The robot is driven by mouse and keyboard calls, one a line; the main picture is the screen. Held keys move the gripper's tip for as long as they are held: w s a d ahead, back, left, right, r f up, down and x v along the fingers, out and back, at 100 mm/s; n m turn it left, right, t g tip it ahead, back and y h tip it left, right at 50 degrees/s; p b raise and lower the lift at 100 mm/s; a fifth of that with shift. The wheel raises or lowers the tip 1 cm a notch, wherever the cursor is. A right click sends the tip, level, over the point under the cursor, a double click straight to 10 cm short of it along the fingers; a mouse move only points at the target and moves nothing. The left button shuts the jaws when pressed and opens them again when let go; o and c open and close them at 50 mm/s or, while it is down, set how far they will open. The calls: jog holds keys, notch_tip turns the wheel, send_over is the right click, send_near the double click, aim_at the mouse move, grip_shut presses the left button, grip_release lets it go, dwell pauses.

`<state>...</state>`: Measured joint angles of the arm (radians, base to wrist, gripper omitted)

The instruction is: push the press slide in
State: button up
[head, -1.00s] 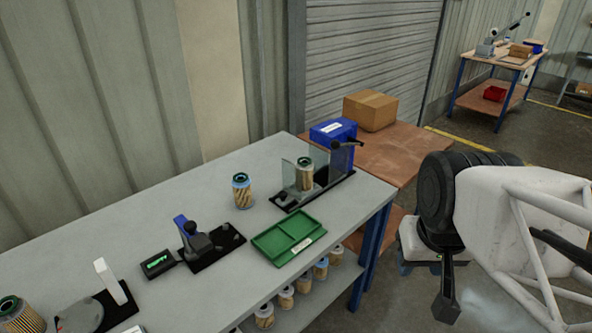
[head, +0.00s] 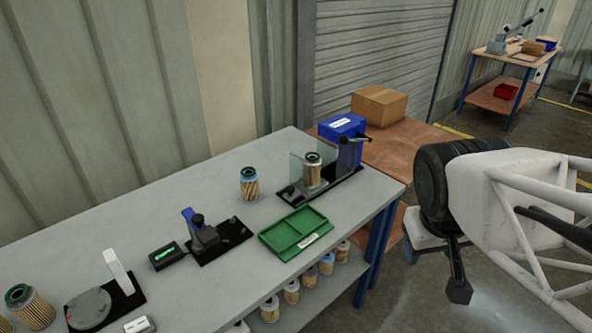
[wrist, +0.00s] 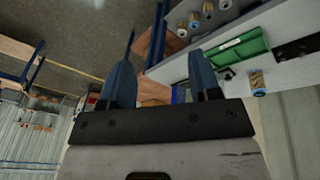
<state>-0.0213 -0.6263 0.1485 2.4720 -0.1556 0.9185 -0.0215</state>
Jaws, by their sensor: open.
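My gripper (head: 458,290) hangs off the bench's right side, well apart from the press. The wrist view shows its two blue fingers (wrist: 161,82) spread, with nothing between them.
A loose cartridge (head: 249,185), a green tray (head: 296,234) and a black fixture with a blue part (head: 207,237) stand on the bench. A blue bin (head: 341,126) and cardboard box (head: 379,105) are on the brown table behind. Open floor lies right of the bench.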

jog(key=w+a+f+n+t+h, duration=0.25)
jog(key=w+n, duration=0.55)
jog(key=w, duration=0.4)
jog(key=w+a+f+n+t+h, duration=0.2)
jog(key=w+n+t+h, duration=0.15)
jog(key=w+n, duration=0.7)
jog(key=n+t+y, duration=0.5)
jog(key=n+y, duration=0.2)
jog(key=n, duration=0.9)
send_near(290, 190)
jog(key=shift+x, duration=0.75)
jog(key=shift+w, duration=0.2)
jog(key=shift+x, duration=3.75)
grip_shut()
